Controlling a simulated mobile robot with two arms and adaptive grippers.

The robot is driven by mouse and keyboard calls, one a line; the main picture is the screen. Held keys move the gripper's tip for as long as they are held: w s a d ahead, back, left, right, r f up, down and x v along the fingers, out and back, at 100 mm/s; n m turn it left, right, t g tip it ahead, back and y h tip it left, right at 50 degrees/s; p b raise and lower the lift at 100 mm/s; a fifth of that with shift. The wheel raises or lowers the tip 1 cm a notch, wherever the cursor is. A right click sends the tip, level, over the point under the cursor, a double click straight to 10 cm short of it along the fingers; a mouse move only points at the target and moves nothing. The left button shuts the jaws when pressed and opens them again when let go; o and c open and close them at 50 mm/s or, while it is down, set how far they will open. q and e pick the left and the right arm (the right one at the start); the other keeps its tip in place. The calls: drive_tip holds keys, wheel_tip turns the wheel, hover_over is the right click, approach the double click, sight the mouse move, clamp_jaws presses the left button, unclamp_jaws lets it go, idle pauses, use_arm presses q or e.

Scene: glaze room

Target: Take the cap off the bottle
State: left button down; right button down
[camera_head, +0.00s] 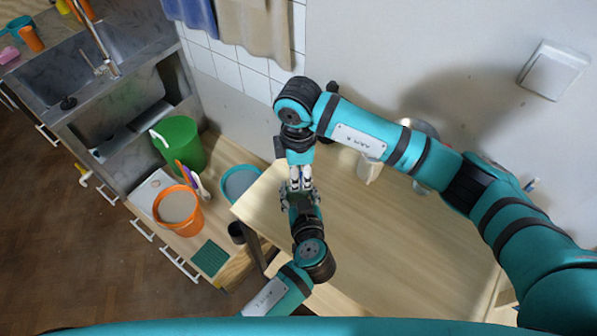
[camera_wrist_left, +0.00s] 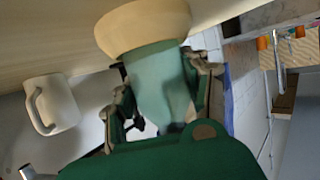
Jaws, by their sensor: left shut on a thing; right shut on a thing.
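The bottle shows in the left wrist view as a pale teal body (camera_wrist_left: 160,85) with a wide, rounded beige end (camera_wrist_left: 143,25). My left gripper (camera_head: 303,202) is shut on the bottle; its dark fingers also stand on both sides of the teal body in the left wrist view (camera_wrist_left: 160,95). My right gripper (camera_head: 300,184) comes down tip to tip with the left one and is shut at the bottle's cap. The cap itself is hidden by the fingers. In the head view the grippers cover nearly all of the bottle.
The grippers are over the left part of the wooden table (camera_head: 400,245), whose front is clear. A white mug (camera_head: 368,168) stands at the back; it shows in the left wrist view (camera_wrist_left: 52,104). An orange bucket (camera_head: 178,209), green bin (camera_head: 180,143) and sink (camera_head: 120,105) are left.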

drive_tip(key=n, duration=0.3)
drive_tip(key=shift+n, duration=0.4)
drive_tip(key=n, duration=0.4)
drive_tip(key=shift+n, duration=0.3)
drive_tip(key=n, duration=0.6)
drive_tip(key=shift+r+n, duration=0.1)
drive_tip(key=shift+n, duration=0.2)
drive_tip(key=n, duration=0.6)
drive_tip(key=shift+n, duration=0.3)
drive_tip(key=n, duration=0.6)
drive_tip(key=shift+n, duration=0.3)
drive_tip(key=n, duration=1.2)
drive_tip(key=shift+n, duration=0.4)
drive_tip(key=n, duration=1.3)
drive_tip(key=shift+r, duration=0.1)
drive_tip(key=shift+w+r, duration=0.1)
drive_tip(key=shift+r, duration=0.05)
drive_tip(key=shift+r, duration=0.9)
